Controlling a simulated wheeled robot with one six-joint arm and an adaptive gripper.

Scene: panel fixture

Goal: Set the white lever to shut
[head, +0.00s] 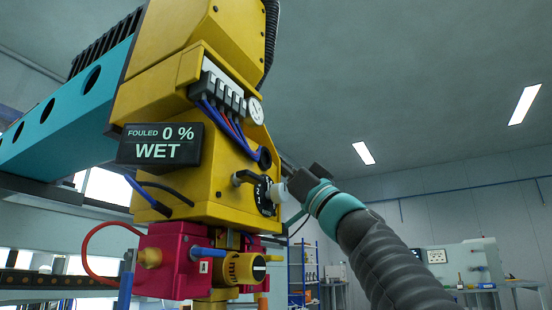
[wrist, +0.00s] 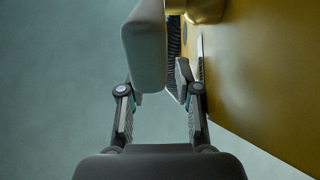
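The white lever (head: 278,194) shows as a pale rounded knob beside a black numbered dial (head: 263,196) on the yellow machine's right side. In the wrist view a large pale paddle, which looks like the lever (wrist: 144,45), stands at the top middle. My gripper (head: 289,172) is close to the lever in the head view. In the wrist view my gripper (wrist: 158,88) has its fingers apart. The paddle overlaps the left fingertip, and a gap shows before the right one. I cannot tell whether either finger touches it. The lever's setting is not readable.
The yellow machine body (head: 205,180) stands close to my gripper; its yellow face (wrist: 250,70) is right of the fingers. A display (head: 159,145) reads "FOULED 0 % WET". Blue hoses (head: 232,130) and a red block (head: 170,262) are nearby. Open room lies to the right.

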